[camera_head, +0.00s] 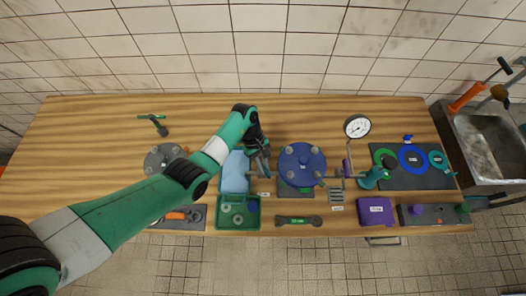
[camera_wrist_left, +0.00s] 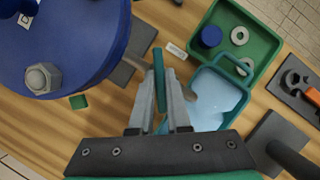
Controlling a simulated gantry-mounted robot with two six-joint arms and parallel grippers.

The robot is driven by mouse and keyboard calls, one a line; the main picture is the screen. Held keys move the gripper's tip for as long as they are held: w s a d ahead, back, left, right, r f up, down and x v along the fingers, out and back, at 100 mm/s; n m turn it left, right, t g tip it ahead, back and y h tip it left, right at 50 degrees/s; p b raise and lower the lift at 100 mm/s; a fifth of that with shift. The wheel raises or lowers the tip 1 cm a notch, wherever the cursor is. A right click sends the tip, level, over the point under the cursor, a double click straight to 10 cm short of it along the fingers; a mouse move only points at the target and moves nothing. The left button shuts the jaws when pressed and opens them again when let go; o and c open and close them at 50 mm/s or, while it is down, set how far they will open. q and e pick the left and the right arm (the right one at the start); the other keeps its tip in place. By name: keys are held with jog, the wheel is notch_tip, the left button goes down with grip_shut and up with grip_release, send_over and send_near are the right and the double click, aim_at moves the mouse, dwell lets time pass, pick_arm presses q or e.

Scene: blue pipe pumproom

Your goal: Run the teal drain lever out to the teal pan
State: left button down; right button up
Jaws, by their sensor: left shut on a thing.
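The teal drain lever (camera_wrist_left: 159,82) shows in the left wrist view as a narrow upright bar between my fingertips. My left gripper (camera_wrist_left: 160,85) is shut on it. In the head view my left gripper (camera_head: 262,168) is between the teal pan and the blue round pump housing, and it hides most of the lever. The teal pan (camera_head: 235,172) has a pale blue inside. In the left wrist view the pan (camera_wrist_left: 243,84) lies just right of my fingers. The lever's joint to the housing cannot be made out. My right gripper is not in view.
The blue housing (camera_head: 302,165) with bolts stands close right of the gripper; it fills the upper left of the wrist view (camera_wrist_left: 50,40). A green tray (camera_head: 238,226) with washers sits in front of the pan. A gauge (camera_head: 357,127) stands further right. The table's back left is mostly clear.

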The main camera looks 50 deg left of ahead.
pick_arm(q)
jog(key=shift+w+f+m+g+b, duration=0.15)
jog(key=shift+m+g+b, duration=0.25)
jog(key=shift+m+b, duration=0.45)
jog(key=m+g+b, duration=0.1)
jog(key=m+b, duration=0.2)
jog(key=shift+f+y, duration=0.1)
jog(key=shift+y, duration=0.2)
jog(key=shift+r+m+g+b, duration=0.3)
jog(key=shift+m+b, duration=0.55)
jog(key=shift+b, duration=0.35)
jog(key=c, duration=0.9)
grip_release()
